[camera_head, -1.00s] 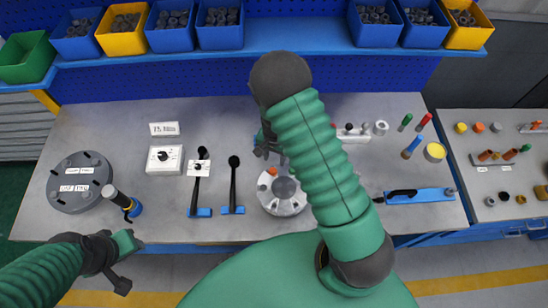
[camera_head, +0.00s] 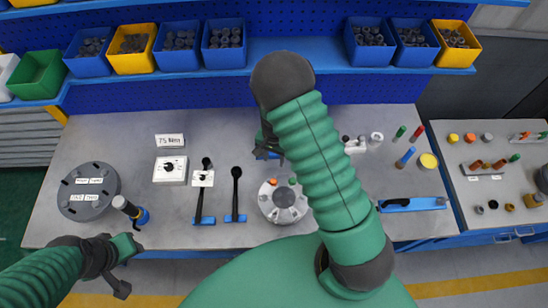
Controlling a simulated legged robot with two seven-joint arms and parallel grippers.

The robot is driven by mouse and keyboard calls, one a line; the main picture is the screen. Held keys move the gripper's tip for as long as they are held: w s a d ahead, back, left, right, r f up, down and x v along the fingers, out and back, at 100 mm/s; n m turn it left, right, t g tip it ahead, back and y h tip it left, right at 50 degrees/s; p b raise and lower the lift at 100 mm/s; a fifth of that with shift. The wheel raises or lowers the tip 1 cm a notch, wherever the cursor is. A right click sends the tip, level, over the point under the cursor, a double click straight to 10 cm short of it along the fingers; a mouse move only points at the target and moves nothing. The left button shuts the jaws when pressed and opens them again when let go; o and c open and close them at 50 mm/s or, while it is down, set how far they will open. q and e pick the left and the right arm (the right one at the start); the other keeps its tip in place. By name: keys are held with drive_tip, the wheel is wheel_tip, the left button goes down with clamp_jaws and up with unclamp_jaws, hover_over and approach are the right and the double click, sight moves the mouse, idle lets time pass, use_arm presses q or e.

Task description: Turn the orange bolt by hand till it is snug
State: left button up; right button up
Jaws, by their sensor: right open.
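The flanged shell (camera_head: 283,215), a round light-grey part, sits on the bench in the middle. The orange bolt (camera_head: 272,182) shows as a small orange spot at the upper left of its flange. My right gripper (camera_head: 268,152) is open, beyond the shell and above the bolt in the picture, apart from the bolt. My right arm hides part of the gripper and the bench to the right of the shell. My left gripper (camera_head: 128,268) is low at the left, by the bench's front edge, far from the bolt; its finger opening is unclear.
A dark round flange (camera_head: 88,192) and a blue-black tool (camera_head: 130,210) lie at left. Two black-handled levers (camera_head: 236,196) stand left of the shell. A blue tool bar (camera_head: 412,204) lies at right. Blue and yellow bins (camera_head: 226,44) line the back shelf. A side table (camera_head: 497,220) holds small parts.

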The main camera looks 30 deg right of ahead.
wheel_tip(320, 180, up, 5)
drive_tip(key=p, duration=0.3)
drive_tip(key=shift+p, duration=0.3)
